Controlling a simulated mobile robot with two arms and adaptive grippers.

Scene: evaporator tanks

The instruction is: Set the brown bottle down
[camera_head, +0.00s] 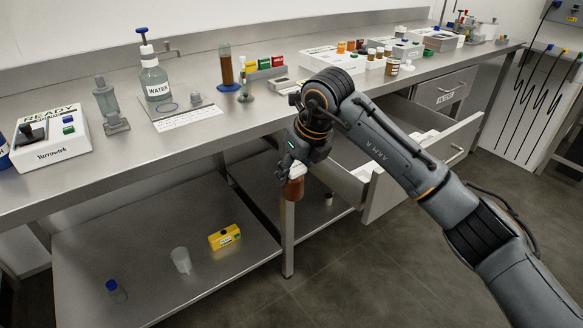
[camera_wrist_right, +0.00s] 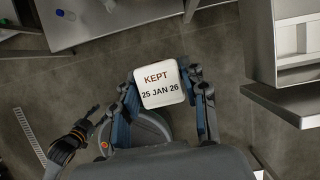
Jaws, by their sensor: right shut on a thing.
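The brown bottle (camera_head: 294,189) hangs in my right gripper (camera_head: 291,176), in front of the bench edge and above the lower shelf level. The cap hides the bottle's body there. In the head view the bottle looks roughly upright, with air around it. Part of my left arm (camera_wrist_right: 72,140) shows at the lower left of the right wrist view; its jaw opening is unclear.
An open drawer (camera_head: 385,182) juts out right of my gripper. The lower shelf (camera_head: 150,262) holds a yellow box (camera_head: 224,237) and a beaker (camera_head: 181,260).

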